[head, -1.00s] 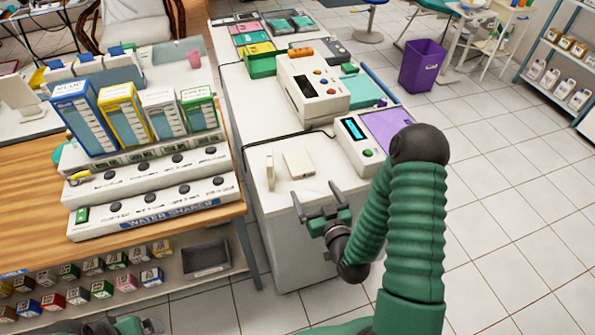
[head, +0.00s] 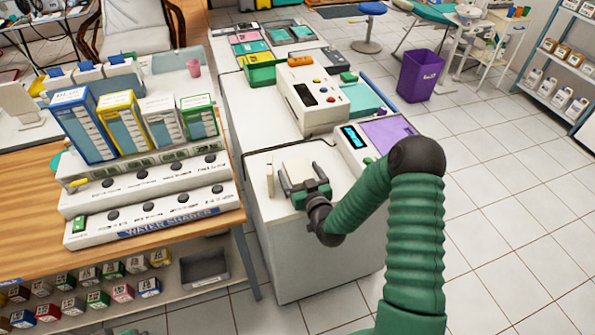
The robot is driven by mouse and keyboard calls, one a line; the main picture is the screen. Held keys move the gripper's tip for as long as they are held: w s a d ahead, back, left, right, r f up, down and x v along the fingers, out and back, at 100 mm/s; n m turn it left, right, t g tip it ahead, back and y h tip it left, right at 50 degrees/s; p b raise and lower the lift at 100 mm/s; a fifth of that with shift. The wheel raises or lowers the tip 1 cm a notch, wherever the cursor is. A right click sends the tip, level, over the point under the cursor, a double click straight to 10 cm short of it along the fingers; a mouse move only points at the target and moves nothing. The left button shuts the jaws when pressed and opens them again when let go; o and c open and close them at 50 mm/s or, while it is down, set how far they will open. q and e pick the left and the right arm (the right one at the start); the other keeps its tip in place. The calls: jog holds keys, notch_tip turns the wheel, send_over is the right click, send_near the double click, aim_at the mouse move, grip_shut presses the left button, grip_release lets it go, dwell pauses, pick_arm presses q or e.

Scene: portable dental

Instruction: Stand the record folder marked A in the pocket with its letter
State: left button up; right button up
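My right gripper (head: 303,182) is over the near end of the white counter, its two fingers apart on either side of a flat cream block (head: 297,168). I cannot tell whether the fingers touch it. A thin cream upright piece (head: 270,178) stands just left of it. No letter A is readable on anything, so I cannot tell which thing is the marked folder or its pocket. Coloured flat items, including a pink one (head: 245,37), lie in trays at the counter's far end. Only a small part of my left gripper (head: 124,331) shows at the bottom edge.
The white counter (head: 262,125) carries a large machine (head: 310,98) and a smaller device with a lit screen (head: 355,140). Tall boxes, including a yellow one (head: 122,118), stand on the stepped rack at left. A purple bin (head: 420,75) stands on the floor.

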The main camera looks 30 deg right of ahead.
jog(key=shift+d+f, duration=0.1)
jog(key=shift+d, duration=0.2)
jog(key=c, duration=0.7)
jog(key=shift+a, duration=0.2)
jog(key=c, duration=0.8)
pick_arm(q)
jog(key=shift+d, duration=0.1)
